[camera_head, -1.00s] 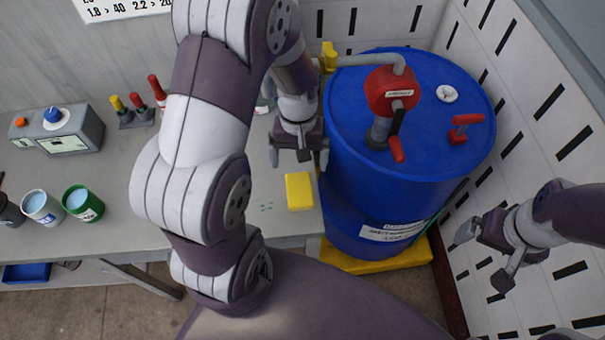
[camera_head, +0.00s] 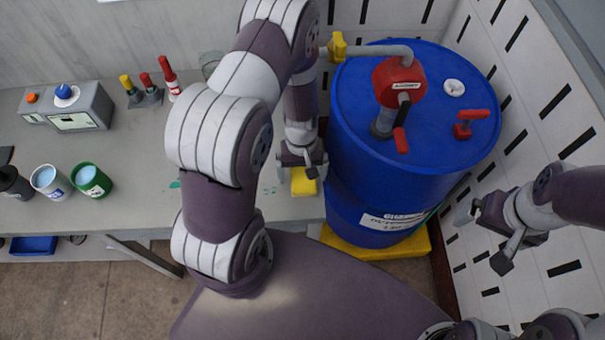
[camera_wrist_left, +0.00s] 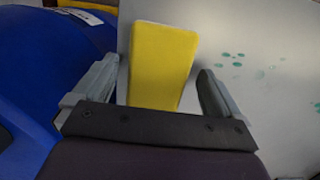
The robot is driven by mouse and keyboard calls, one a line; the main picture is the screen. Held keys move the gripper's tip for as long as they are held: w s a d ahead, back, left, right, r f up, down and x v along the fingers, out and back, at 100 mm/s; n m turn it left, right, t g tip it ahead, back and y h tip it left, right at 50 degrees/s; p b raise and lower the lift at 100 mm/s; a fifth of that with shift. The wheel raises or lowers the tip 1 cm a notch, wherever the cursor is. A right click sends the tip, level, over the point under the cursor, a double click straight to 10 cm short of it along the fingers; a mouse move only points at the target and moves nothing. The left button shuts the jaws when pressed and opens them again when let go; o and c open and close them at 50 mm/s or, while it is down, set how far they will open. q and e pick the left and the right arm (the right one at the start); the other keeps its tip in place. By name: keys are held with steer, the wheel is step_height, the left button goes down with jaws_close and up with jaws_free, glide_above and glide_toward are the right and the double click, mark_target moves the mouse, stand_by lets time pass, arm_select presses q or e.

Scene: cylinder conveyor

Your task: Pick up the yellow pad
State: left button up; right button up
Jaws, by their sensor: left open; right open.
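The yellow pad (camera_head: 303,182) lies on the grey table near its front right corner, beside the blue drum. In the head view my left gripper (camera_head: 302,168) is over the pad and hides part of it. That gripper is open and holds nothing. My right gripper (camera_head: 484,238) is open and empty at the right, in front of the slotted white wall.
The blue drum (camera_head: 375,150) with a red pump (camera_head: 398,82) stands right of the table on a yellow base (camera_head: 375,245). Cups (camera_head: 90,181), a grey device (camera_head: 75,108) and red and yellow tools (camera_head: 145,93) are on the table's left. Green specks mark the tabletop.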

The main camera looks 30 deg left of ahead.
mark_target(303, 176)
arm_select(q)
steer(key=shift+d, duration=0.1)
steer(key=shift+c, duration=1.2)
steer(key=c, duration=1)
steer(key=shift+w+r, duration=0.15)
steer(key=shift+r, duration=0.4)
step_height(303, 176, up, 3)
steer(key=shift+f+b, duration=0.2)
steer(key=shift+b, duration=0.15)
steer(key=s+d+r, duration=0.1)
steer(key=d+r, duration=0.1)
steer(key=d, duration=0.1)
steer(key=s+d+r+b, duration=0.1)
steer(key=d+r, duration=0.2)
steer(key=d, duration=0.1)
steer(key=s+d+r, duration=0.1)
steer(key=d+r, duration=0.1)
steer(key=d, duration=0.2)
steer(key=shift+s+r, duration=0.2)
steer(key=shift+s, duration=0.15)
